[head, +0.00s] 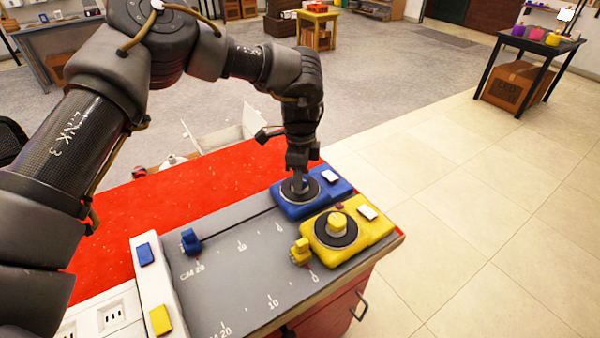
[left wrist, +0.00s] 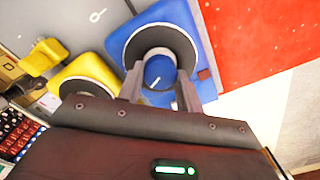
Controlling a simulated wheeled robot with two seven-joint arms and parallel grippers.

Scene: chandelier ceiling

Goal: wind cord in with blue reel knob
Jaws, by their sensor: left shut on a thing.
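The blue reel (head: 335,187) sits at the far right of the grey measuring board (head: 225,290). A dark cord runs left from it to a small blue block (head: 190,241) near the 20 mark of its scale. My left gripper (head: 298,182) points down over the blue reel and is shut on its knob. In the left wrist view the blue knob (left wrist: 160,71) with a white mark stands between the two fingers, inside the dark disc. In the head view the gripper hides the knob. My right gripper is not in view.
A yellow reel (head: 376,229) with its yellow knob (head: 337,223) sits just in front, its yellow block (head: 300,252) close beside it near 0. A white panel with blue and yellow squares (head: 159,320) is at left. The red surface (head: 180,205) behind is mostly clear.

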